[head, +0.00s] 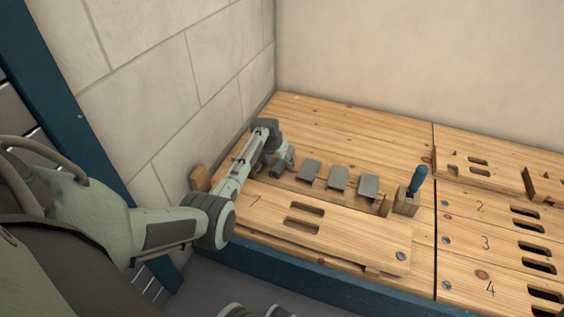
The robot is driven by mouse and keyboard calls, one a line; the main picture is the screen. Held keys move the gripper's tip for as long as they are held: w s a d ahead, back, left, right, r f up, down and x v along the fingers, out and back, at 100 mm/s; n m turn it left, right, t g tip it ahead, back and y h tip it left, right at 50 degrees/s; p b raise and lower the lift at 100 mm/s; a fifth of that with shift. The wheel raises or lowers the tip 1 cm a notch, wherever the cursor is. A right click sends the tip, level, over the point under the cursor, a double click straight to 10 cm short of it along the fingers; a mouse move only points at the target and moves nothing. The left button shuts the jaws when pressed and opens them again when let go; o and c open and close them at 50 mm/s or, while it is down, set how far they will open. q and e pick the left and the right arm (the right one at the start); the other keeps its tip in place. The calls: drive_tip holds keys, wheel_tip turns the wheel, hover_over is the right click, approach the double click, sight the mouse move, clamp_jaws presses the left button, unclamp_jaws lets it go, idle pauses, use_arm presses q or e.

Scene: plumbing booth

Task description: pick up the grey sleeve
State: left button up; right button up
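Several small grey pieces stand in a row on a wooden rack on the bench: a left one (309,170), a middle one (338,178) and a right one (368,187). They look like flat-faced grey sleeves, and I cannot tell which is the grey sleeve meant. My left gripper (284,165) points down at the left end of this row, just left of the left grey piece. Its fingers are small and dark here; whether they hold anything or are open cannot be made out.
A blue-handled tool (418,179) stands in a wooden block (406,202) right of the row. A slotted board marked 1 (330,231) lies in front. Boards marked 2, 3 and 4 lie right. A stone wall (180,90) rises close on the left; the back bench is clear.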

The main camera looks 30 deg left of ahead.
use_arm(q)
drive_tip(key=c, duration=0.7)
drive_tip(key=shift+o, duration=0.2)
